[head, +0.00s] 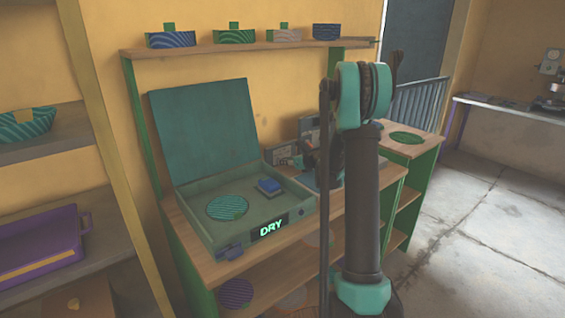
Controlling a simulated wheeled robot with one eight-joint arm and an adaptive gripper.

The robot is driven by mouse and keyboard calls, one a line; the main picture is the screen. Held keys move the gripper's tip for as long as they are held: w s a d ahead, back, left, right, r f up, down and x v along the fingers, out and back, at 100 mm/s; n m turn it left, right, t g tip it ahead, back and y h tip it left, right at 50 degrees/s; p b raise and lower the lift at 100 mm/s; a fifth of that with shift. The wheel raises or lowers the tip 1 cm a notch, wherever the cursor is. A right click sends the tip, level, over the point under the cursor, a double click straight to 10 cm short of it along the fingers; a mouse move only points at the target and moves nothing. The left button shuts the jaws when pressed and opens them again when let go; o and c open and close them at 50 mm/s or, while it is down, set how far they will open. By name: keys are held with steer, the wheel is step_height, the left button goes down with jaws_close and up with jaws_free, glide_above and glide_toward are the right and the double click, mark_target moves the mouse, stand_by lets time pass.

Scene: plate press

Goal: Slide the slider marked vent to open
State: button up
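No slider with a readable vent mark shows in the head view. A grey panel unit (309,132) with small labels stands on the wooden bench, right of the open case, and my arm covers much of it. A smaller plate with a pale label (283,156) sits at its left. My arm (362,200) rises in front of the bench and bends away toward the unit. Dark parts beside the arm, at the unit, may be my gripper (325,160); its fingers cannot be made out.
An open green case (223,253) with a lit DRY sign (271,226) holds a striped disc (227,207) and a blue block (269,186). Striped blocks line the shelf (262,47) above. A purple bin (40,250) sits at left. Floor at right is clear.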

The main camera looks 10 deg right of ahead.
steer(key=shift+x, duration=1.75)
steer(key=shift+c, duration=0.6)
jaws_close()
